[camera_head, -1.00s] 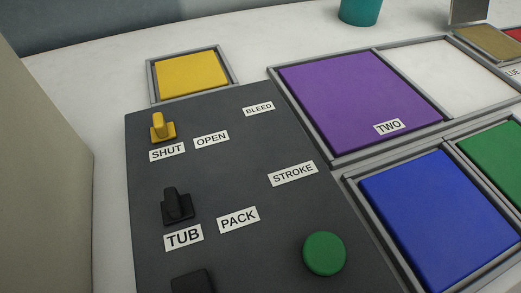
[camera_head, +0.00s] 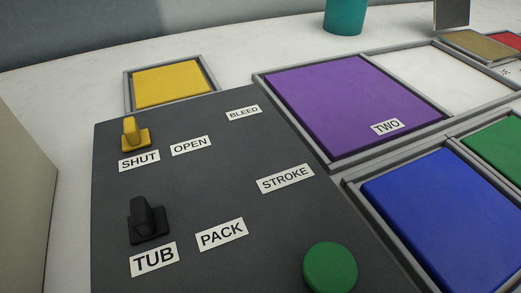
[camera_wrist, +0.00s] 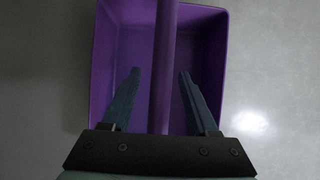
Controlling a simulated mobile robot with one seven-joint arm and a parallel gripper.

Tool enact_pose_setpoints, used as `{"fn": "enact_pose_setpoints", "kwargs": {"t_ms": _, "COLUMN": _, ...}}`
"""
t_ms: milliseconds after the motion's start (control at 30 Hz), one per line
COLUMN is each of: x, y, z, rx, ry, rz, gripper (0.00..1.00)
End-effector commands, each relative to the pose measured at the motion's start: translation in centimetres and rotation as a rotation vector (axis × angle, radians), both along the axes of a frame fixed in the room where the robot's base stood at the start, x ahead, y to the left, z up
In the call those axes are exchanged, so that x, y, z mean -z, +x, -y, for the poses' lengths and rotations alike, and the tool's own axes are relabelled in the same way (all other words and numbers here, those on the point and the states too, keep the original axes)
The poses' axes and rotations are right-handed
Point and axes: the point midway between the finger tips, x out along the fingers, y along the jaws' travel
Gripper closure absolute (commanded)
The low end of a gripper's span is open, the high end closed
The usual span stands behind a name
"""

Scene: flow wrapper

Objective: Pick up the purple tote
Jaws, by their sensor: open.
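The purple tote (camera_wrist: 218,60) is in the wrist view, an open box with a purple handle bar (camera_wrist: 165,60) running across its middle. My gripper (camera_wrist: 158,75) is open over the tote, with one finger on each side of the handle bar. A gap shows between the bar and each finger. I cannot tell how far the fingertips are below or above the bar. The near side of the tote is hidden behind the gripper body. Neither the tote nor my gripper shows in the head view.
The head view shows a dark panel (camera_head: 200,190) with a yellow switch (camera_head: 133,132), a black switch (camera_head: 146,220) and a green button (camera_head: 330,268). Framed purple (camera_head: 350,100), blue (camera_head: 440,210) and yellow (camera_head: 172,85) pads lie beside it. A teal cup (camera_head: 345,16) stands behind. Grey floor (camera_wrist: 285,60) surrounds the tote.

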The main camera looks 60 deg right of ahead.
Motion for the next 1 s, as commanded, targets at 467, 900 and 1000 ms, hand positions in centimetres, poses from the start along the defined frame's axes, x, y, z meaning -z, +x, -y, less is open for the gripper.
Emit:
{"fn": "enact_pose_setpoints", "kwargs": {"t_ms": 467, "x": 0.25, "y": 0.03, "z": 0.0, "rx": 0.0, "ry": -0.001, "rz": -0.001, "gripper": 0.4}}
{"fn": "enact_pose_setpoints", "kwargs": {"t_ms": 900, "x": 0.45, "y": 0.04, "z": 0.0, "rx": 0.001, "ry": 0.0, "rz": 0.0, "gripper": 0.54}}
{"fn": "enact_pose_setpoints", "kwargs": {"t_ms": 1000, "x": 0.45, "y": 0.03, "z": -0.01, "rx": 0.001, "ry": 0.0, "rz": 0.0, "gripper": 0.72}}
